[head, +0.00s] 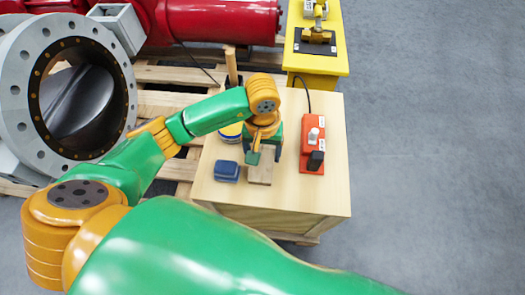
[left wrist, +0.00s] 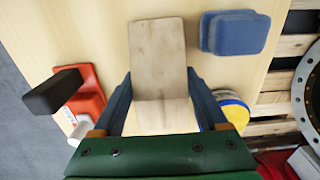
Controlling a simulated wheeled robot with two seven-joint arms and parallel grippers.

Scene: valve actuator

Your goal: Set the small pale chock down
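The small pale chock (head: 261,170) is a light wooden block over the wooden table top (head: 325,190). It also shows in the left wrist view (left wrist: 158,55), between the two dark fingers. My left gripper (head: 266,153) points down at it, and its fingertips (left wrist: 159,75) meet the chock's two sides with no clear gap. The chock lies at or very close to the table top; I cannot tell whether it touches. The gripper hides its far end in the head view. My right gripper is not in view.
A blue block-like pad (head: 227,171) lies left of the chock. A yellow and blue tin (head: 230,132) stands behind it. A red device with a black handle (head: 313,145) stands to the right. The front right of the table is clear. A large grey valve (head: 20,100) is at left.

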